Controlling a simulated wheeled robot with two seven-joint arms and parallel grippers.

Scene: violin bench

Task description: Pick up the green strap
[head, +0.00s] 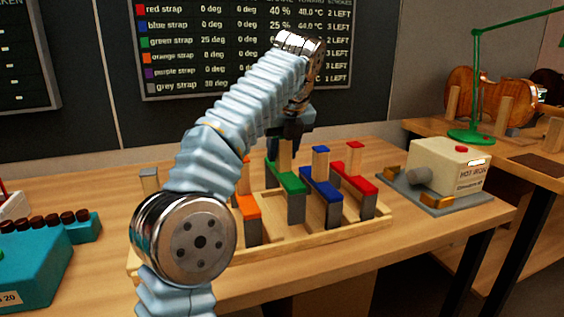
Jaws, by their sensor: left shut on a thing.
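The green strap (290,183) is a green-topped, grey-sided piece with a wooden upright (285,156). It stands in the wooden rack (330,244), left of the blue strap (321,184). My left gripper (287,142) is at the top of this upright, pointing down, and is shut on it. The fingertips are small and dark here and partly hidden by my arm. I cannot tell whether the green strap is clear of the rack floor. My right gripper is not in view.
The red strap (360,182) stands right of the blue one, and the orange strap (247,208) stands to the left, partly behind my arm. A hot iron box (448,168) is at the right. A teal block (30,265) is at the left. A green lamp (476,90) stands behind.

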